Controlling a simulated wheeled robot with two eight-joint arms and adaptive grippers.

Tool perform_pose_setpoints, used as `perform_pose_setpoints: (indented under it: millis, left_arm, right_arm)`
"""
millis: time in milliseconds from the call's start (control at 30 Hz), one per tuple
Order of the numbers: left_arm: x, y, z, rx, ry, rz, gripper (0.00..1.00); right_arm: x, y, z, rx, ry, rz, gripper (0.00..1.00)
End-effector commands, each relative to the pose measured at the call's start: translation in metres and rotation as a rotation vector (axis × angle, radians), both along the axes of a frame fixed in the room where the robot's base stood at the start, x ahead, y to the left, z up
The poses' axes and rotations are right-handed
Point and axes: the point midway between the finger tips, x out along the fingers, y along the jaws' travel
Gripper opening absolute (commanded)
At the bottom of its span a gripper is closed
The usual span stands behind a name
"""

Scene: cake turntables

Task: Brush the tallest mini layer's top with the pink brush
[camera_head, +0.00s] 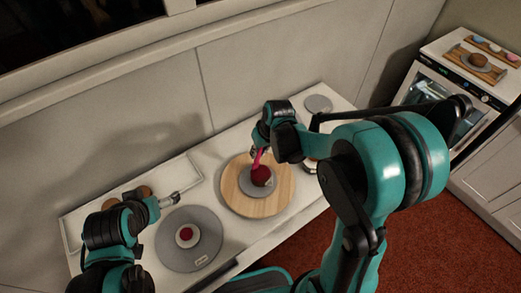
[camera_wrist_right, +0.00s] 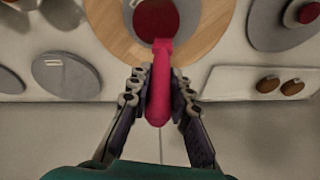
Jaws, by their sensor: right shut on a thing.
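My right gripper (camera_wrist_right: 160,88) is shut on the pink brush (camera_wrist_right: 160,75), and they also show in the head view. The brush's head points at the red top of a small round cake layer (camera_wrist_right: 156,18). It overlaps the layer's edge in both views; I cannot tell if it touches. This layer (camera_head: 262,175) sits on a grey disc on the wooden turntable (camera_head: 234,187). A smaller red-topped layer (camera_head: 184,233) stands on a grey turntable (camera_head: 205,250) at the left. My left gripper (camera_head: 172,198) is between that turntable and the tray; its jaw opening is unclear.
A white tray (camera_head: 198,178) with brown round pieces (camera_head: 143,191) is at the left by the wall. A flat grey disc (camera_head: 318,103) lies at the counter's far right end. Another disc (camera_wrist_right: 66,75) is partly hidden behind my right arm in the head view. An oven cabinet (camera_head: 425,85) stands farther right.

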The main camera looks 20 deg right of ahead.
Motion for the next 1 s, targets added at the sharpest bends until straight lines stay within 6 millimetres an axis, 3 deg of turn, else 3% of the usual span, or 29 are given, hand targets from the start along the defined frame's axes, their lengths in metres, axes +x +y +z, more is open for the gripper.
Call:
perform_pose_setpoints:
  millis: [633,1000]
  left_arm:
    - [0.000,0.000,0.000,0.000,0.000,0.000,0.88]
    - [0.000,0.000,-0.003,0.000,0.000,0.000,0.88]
  right_arm:
    - [-0.037,-0.016,0.000,0.000,-0.001,-0.001,0.00]
    - [-0.035,-0.027,-0.001,0.000,-0.001,-0.001,0.00]
